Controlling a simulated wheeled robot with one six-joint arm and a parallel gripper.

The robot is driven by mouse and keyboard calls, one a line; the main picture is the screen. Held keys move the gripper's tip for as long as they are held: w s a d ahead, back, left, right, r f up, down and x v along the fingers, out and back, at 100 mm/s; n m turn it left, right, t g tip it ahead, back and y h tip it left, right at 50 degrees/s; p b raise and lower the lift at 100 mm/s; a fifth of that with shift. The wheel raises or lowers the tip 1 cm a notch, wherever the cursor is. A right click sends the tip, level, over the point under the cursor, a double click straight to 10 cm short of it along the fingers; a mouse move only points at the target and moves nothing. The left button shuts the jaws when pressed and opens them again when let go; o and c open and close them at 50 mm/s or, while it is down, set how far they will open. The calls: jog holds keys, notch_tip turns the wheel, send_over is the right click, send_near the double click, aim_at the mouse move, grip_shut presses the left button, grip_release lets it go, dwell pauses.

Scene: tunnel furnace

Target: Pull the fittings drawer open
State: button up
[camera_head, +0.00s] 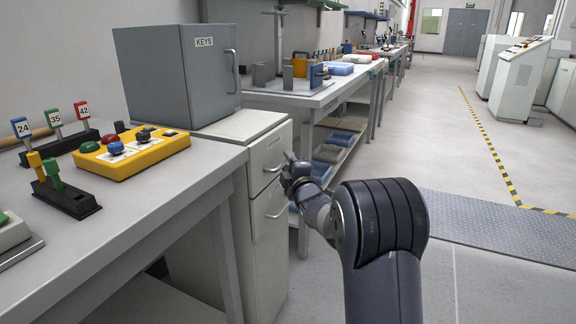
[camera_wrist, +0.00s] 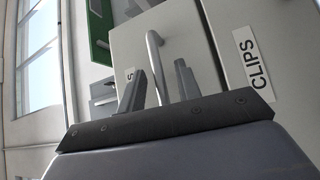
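The grey drawer cabinet stands beside the workbench in the head view. Its upper drawer (camera_head: 262,150) has a bar handle and looks flush with the front below it. In the wrist view, turned sideways, the upper drawer (camera_wrist: 185,38) carries a label mostly hidden behind a finger; only an S shows. Its metal handle (camera_wrist: 153,50) lies between the two fingers of my gripper (camera_wrist: 160,68). My gripper is open, with gaps visible beside the handle. It also shows in the head view (camera_head: 290,168), right at the upper drawer's front. Whether a finger touches the handle is unclear.
A lower drawer (camera_head: 270,235) labelled CLIPS (camera_wrist: 250,58) adjoins below. A grey KEYS box (camera_head: 180,80) stands on the cabinet. The workbench (camera_head: 150,205) with a yellow button panel (camera_head: 130,153) is left. Another bench (camera_head: 310,98) stands behind.

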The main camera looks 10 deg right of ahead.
jog(key=shift+c, duration=0.3)
grip_shut()
dwell(0.3)
